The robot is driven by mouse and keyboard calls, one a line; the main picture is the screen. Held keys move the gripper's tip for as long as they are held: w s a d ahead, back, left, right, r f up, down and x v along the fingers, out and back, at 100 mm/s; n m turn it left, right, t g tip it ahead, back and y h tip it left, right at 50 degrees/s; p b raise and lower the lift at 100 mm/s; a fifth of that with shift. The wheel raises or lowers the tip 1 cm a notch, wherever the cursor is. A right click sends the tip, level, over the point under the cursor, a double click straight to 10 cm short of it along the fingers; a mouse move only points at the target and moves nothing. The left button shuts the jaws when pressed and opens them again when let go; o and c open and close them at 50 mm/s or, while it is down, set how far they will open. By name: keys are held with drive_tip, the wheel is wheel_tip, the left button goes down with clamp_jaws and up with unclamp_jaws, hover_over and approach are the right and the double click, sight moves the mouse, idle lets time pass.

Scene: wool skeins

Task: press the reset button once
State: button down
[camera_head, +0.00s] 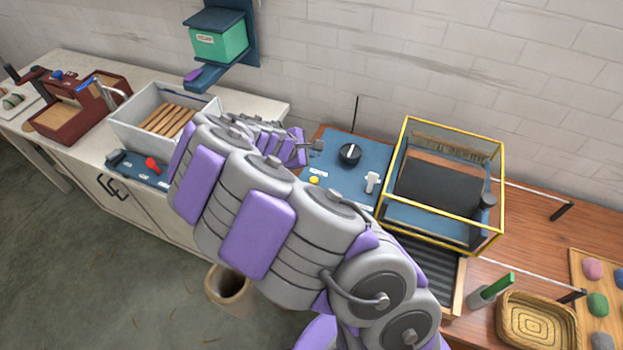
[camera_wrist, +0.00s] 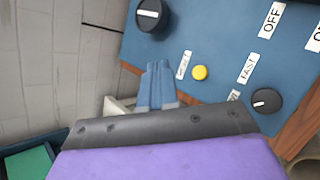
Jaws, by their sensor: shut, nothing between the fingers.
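A small round yellow button (camera_head: 314,180) sits on the blue control panel (camera_head: 341,184), with a white label beside it. The button (camera_wrist: 200,72) also shows in the wrist view, where the label's small print cannot be read surely; I take it as the reset button. My gripper (camera_head: 318,146) is over the panel's left part, behind the button in the head view. In the wrist view my gripper (camera_wrist: 158,66) is shut and empty, its fingertips left of the button and apart from it in the picture. The height of the tips above the panel cannot be told.
A large black knob (camera_head: 349,153) and a white lever (camera_head: 372,183) share the panel. A smaller dark knob (camera_wrist: 266,100) lies near FAST and OFF labels. A yellow-framed guard box (camera_head: 403,150) stands right of the panel, and a thin rod (camera_head: 356,115) rises behind it.

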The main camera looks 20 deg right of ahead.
drive_tip(key=shift+a, duration=0.2)
drive_tip(key=b, duration=0.5)
hover_over(312, 182)
wheel_tip(312, 182, down, 7)
drive_tip(key=shift+w, duration=0.1)
drive_tip(key=shift+f+b, duration=0.4)
drive_tip(key=shift+f, duration=0.5)
drive_tip(key=shift+f, duration=0.1)
idle(1.0)
drive_tip(key=shift+f, duration=0.25)
drive_tip(key=shift+f, duration=0.5)
idle(0.7)
drive_tip(key=shift+r, duration=0.1)
drive_tip(key=shift+r+p, duration=0.65)
drive_tip(key=shift+r, duration=0.2)
